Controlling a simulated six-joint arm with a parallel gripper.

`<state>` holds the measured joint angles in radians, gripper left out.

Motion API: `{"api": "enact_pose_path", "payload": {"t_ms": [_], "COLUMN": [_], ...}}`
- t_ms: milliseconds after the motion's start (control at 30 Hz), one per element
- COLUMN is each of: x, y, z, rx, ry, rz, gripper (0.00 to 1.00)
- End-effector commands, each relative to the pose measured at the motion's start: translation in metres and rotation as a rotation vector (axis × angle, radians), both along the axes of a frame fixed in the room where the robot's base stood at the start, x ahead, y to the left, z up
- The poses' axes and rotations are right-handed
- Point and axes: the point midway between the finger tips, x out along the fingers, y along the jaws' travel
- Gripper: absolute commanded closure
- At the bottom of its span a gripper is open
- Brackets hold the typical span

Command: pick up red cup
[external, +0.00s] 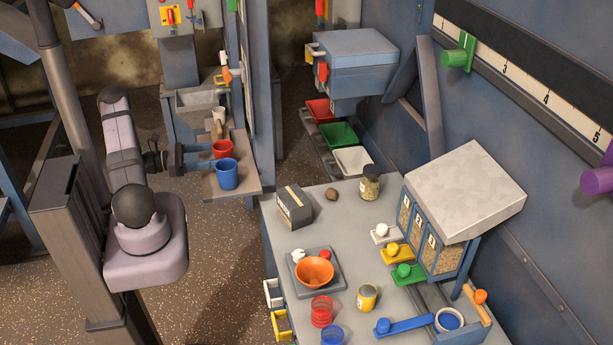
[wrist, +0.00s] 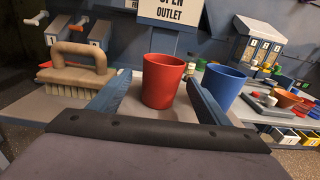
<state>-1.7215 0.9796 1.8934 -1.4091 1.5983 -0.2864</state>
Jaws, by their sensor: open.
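The red cup (external: 223,149) stands upright on a small side shelf (external: 246,182) in the external view, with the blue cup (external: 228,174) just in front of it. In the wrist view the red cup (wrist: 163,80) is ahead, between the two blue fingers of my gripper (wrist: 152,100). My gripper (external: 202,157) is open and reaches in from the left at the cup's height. The right finger lies between the red cup and the blue cup (wrist: 223,88). I cannot tell whether either finger touches a cup.
A wooden-handled brush (wrist: 76,70) stands left of the fingers on the same shelf. A blue post (external: 261,100) rises right of the shelf. The grey table (external: 335,225) holds an orange bowl (external: 314,271) and several other items.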

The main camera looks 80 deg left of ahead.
Motion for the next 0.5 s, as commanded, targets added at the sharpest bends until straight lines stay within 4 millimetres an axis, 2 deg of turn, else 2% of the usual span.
{"api": "enact_pose_path", "payload": {"t_ms": [267,500], "x": [0.005,0.022], "y": [0.0,0.0], "z": [-0.001,-0.001], "rx": [0.023,0.02], "ry": [-0.019,-0.017], "rz": [0.013,0.012], "gripper": [0.3,0.3]}}
